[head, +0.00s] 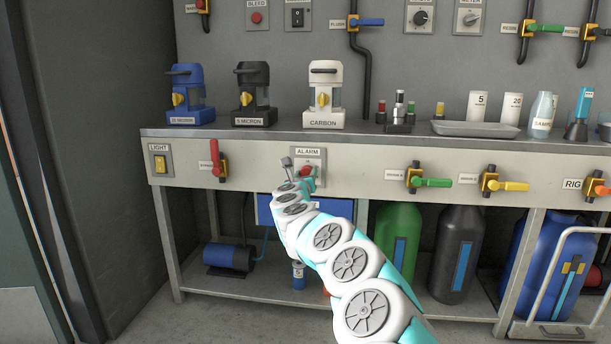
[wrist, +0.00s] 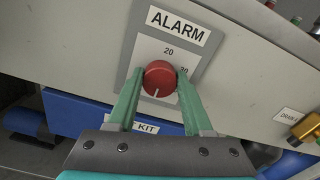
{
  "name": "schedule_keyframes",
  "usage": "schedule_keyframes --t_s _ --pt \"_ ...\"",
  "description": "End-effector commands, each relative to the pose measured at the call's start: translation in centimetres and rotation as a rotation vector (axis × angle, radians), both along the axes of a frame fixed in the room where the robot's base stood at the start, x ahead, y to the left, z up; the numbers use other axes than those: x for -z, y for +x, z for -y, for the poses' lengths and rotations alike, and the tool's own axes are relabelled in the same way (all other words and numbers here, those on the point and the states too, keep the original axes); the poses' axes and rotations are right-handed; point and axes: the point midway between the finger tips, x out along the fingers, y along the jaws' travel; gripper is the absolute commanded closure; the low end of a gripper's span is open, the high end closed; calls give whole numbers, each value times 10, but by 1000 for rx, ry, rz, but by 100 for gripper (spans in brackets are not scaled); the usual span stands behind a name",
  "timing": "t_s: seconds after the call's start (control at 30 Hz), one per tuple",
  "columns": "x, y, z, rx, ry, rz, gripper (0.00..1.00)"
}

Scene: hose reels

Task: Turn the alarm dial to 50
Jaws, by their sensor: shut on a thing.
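The alarm dial (wrist: 159,78) is a round red knob on a grey and white plate under the ALARM label (wrist: 178,22), on the front panel of the bench. In the wrist view a white pointer line on the knob points down toward my gripper. The marks 20 and, partly covered, one like 30 show on the plate; the lower marks are hidden. My gripper (wrist: 158,85) has its two green fingers on either side of the knob, shut on it. In the head view the dial (head: 306,171) is partly hidden behind my gripper (head: 305,180).
A yellow light switch (head: 160,164) and a red-handled valve (head: 217,162) sit left of the dial. A green-handled valve (head: 425,180) sits to the right. The bench top (head: 350,135) overhangs above, with filter housings on it. A blue box (wrist: 75,115) is below the panel.

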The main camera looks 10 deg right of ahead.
Motion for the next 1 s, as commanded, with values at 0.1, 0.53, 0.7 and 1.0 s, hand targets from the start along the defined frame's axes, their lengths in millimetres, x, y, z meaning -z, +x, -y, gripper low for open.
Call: schedule_keyframes --t_s 0.1,0.53,0.7,1.0 --pt "4 0 1 2 3 -5 43" --pt "1 0 0 1 1 -2 19" --pt "1 -4 -1 0 1 -3 19" --pt "1 -30 -9 -2 2 -2 19"
